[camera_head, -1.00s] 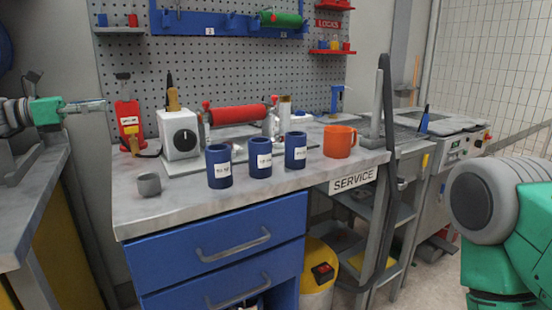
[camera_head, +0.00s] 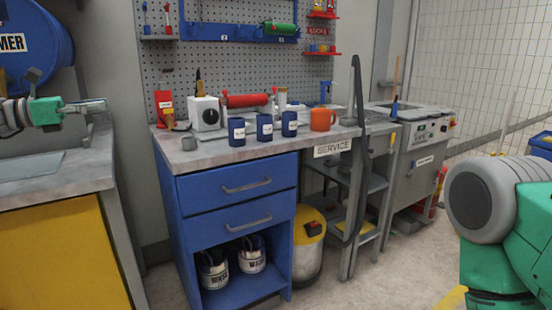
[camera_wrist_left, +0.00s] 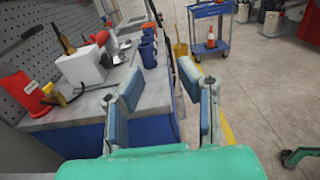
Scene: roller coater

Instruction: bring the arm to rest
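My left gripper (camera_head: 100,104) reaches in from the left in the head view, raised above the left-hand bench. In the left wrist view its two blue-padded fingers (camera_wrist_left: 158,80) stand well apart with nothing between them. The gripper is open and empty. My right arm (camera_head: 495,215) shows only as a grey and green link at the right edge. Its gripper is out of the picture.
A left bench (camera_head: 60,182) stands nearby. Floor (camera_head: 400,265) between bench and right arm is clear.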

